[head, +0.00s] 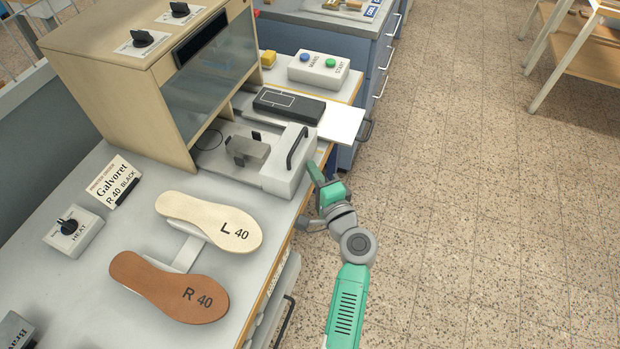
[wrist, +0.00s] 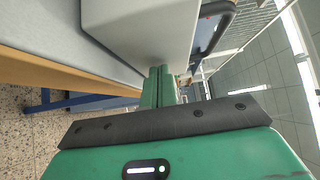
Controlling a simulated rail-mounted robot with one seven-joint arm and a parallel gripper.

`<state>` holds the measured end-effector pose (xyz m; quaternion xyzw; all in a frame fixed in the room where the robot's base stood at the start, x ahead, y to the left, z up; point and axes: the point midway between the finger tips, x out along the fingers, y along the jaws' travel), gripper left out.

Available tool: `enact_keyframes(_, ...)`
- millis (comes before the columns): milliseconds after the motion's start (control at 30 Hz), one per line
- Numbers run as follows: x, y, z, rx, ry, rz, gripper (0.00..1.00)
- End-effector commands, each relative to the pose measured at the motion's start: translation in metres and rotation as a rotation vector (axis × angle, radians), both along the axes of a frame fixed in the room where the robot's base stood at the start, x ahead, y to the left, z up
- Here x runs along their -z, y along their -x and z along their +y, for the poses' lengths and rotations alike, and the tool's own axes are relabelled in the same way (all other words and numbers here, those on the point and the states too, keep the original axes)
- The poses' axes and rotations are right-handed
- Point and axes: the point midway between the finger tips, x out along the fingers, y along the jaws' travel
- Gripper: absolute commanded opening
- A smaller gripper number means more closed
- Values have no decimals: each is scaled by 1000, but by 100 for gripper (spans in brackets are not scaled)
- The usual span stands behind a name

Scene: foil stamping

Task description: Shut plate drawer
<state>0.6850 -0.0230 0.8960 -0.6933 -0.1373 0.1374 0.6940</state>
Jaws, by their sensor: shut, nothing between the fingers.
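The plate drawer (head: 283,172), a pale grey slide with a dark handle, stands out from the front of the wooden press cabinet in the head view. A grey metal block sits on its tray. In the wrist view the drawer's pale front body (wrist: 140,30) fills the top, with its dark handle (wrist: 212,28) to the right. My gripper (head: 315,174) is just in front of the drawer's front face. Its green fingers (wrist: 160,72) are shut with nothing between them, their tips close to the drawer's lower edge. I cannot tell whether they touch it.
The wooden cabinet (head: 110,75) stands behind the drawer. A dark pad on a white slide (head: 343,121) and a button box (head: 318,70) are beyond it. Two insoles, L (head: 207,219) and R (head: 168,287), lie on the near worktop. Open floor (head: 480,200) lies right.

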Motion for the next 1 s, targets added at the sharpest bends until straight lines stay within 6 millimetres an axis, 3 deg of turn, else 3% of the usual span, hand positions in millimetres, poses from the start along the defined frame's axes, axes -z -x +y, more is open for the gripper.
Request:
enact_keyframes(433,0,-1,-3,10,0,0,0)
enact_keyframes(567,1,6,-19,11,1,0,0)
enact_keyframes(667,1,17,-40,9,2,-1,0)
enact_keyframes(800,-3,56,-52,6,2,2,0)
enact_keyframes(1000,-2,93,-67,5,1,1,0)
